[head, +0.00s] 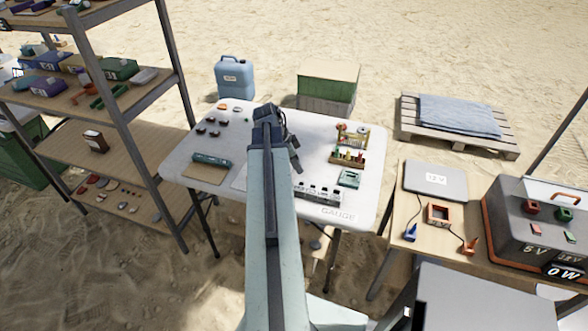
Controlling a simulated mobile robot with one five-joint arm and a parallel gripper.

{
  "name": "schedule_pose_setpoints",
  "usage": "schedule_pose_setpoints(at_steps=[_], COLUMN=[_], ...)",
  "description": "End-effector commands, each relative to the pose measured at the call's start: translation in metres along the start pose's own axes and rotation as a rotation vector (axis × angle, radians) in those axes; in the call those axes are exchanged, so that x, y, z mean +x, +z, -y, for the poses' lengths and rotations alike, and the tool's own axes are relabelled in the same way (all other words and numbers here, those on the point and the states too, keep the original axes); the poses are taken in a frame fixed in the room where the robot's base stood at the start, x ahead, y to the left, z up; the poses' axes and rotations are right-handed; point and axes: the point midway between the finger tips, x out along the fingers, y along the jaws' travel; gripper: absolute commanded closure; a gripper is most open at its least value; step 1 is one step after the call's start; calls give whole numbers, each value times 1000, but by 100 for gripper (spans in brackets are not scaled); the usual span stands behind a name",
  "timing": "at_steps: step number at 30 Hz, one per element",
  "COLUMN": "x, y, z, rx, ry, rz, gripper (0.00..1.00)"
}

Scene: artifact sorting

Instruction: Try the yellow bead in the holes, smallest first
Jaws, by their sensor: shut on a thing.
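The gauge (317,194) is a long, low block with dark spots along it, near the front right of the white table, by the printed word GAUGE. The spots look like its holes, but their sizes cannot be told. My gripper (296,162) is at the end of my arm, over the middle of the table, up and left of the gauge in the picture. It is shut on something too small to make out. I cannot pick out the yellow bead.
A wooden rack with small coloured pieces (347,157) and a green device (349,178) stand on the table's right. A teal case (212,160) and several small dark pieces lie on the left. Shelves (120,110) stand left; a table with a power box (535,225) stands right.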

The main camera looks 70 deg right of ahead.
Motion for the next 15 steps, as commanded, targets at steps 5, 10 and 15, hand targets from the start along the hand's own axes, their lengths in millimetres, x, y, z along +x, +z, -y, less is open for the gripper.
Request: schedule_pose_setpoints(at_steps=[5,10,15], x=[15,15,23], y=[-1,-7,-5], z=[-6,-6,-6], rx=[16,23,25], ry=[6,9,10], rz=[0,0,0], gripper=[100,100,100])
